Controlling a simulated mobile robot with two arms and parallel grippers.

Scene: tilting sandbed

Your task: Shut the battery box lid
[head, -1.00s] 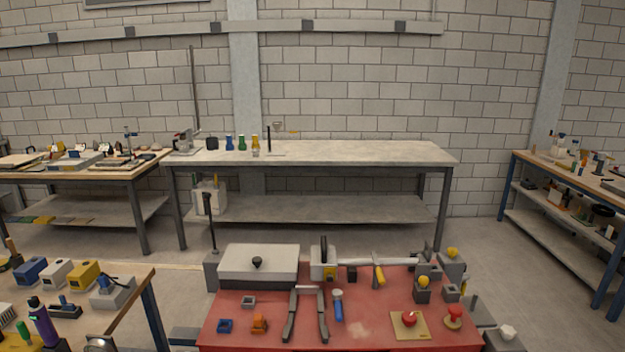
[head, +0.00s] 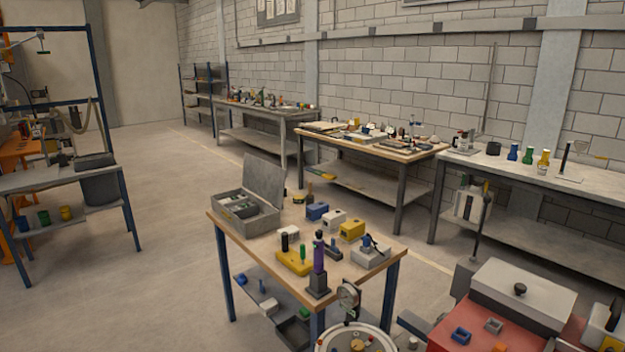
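A grey box (head: 240,230), which looks like the battery box, sits on the left end of a wooden-topped table. Its flat grey lid (head: 265,179) stands up, tilted open, along the box's back edge. Inside are compartments with small light and dark items, too small to tell apart. Neither of my grippers is in view.
The wooden-topped table (head: 230,246) also carries a yellow block (head: 352,230), a blue block (head: 317,211) and a purple-handled tool (head: 319,262). A red bench (head: 450,330) with a lidded pale box (head: 522,293) stands at lower right. The floor left of the table is clear.

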